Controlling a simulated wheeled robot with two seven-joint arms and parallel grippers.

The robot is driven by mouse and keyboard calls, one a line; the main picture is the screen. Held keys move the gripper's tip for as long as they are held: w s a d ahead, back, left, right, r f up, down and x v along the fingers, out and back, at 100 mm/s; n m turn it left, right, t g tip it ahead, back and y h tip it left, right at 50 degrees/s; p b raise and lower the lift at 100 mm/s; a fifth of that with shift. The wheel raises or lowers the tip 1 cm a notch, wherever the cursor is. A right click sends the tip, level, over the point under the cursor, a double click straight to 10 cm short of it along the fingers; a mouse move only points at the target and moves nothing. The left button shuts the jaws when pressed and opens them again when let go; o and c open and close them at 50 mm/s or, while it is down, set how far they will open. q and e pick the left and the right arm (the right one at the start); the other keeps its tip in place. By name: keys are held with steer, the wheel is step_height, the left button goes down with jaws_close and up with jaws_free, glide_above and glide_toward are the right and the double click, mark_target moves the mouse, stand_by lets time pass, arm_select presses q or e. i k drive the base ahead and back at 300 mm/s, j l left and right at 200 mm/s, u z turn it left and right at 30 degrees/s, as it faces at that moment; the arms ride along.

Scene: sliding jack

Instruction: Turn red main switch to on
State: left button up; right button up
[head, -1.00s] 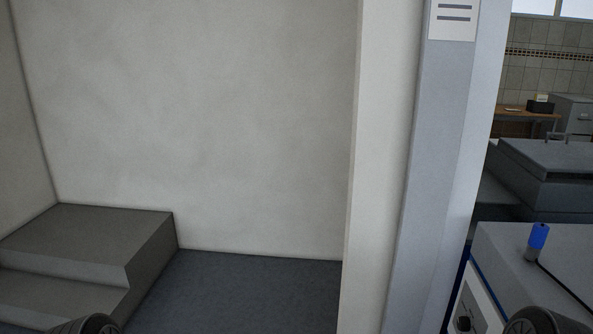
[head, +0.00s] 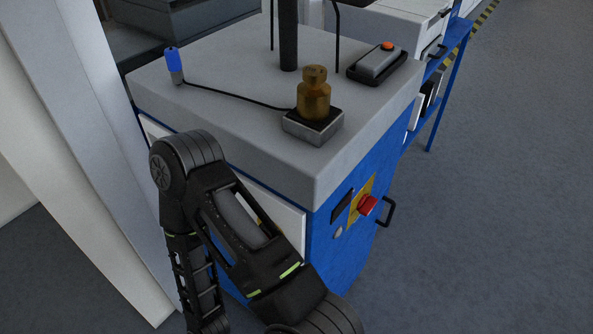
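The red main switch (head: 367,205) sits on a yellow plate (head: 354,210) on the blue side face of a machine cabinet (head: 345,255). Its on or off position cannot be read from here. One of my black arms reaches up in front of the cabinet's left part, well to the left of the switch. No fingertips of either gripper show in the head view.
The cabinet's grey top (head: 225,88) holds a brass weight (head: 314,95) on a small block, a blue-capped piece (head: 174,63) with a cable, and a grey box (head: 378,64) with an orange button. A black handle (head: 388,213) is beside the switch. Floor at right is clear.

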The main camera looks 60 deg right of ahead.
mark_target(365, 205)
steer(key=i+j+z, duration=0.1)
steer(key=z, duration=0.3)
steer(key=i+j+z, duration=0.15)
steer(key=z, duration=0.25)
steer(key=i+j+z, duration=0.25)
steer(key=z, duration=0.15)
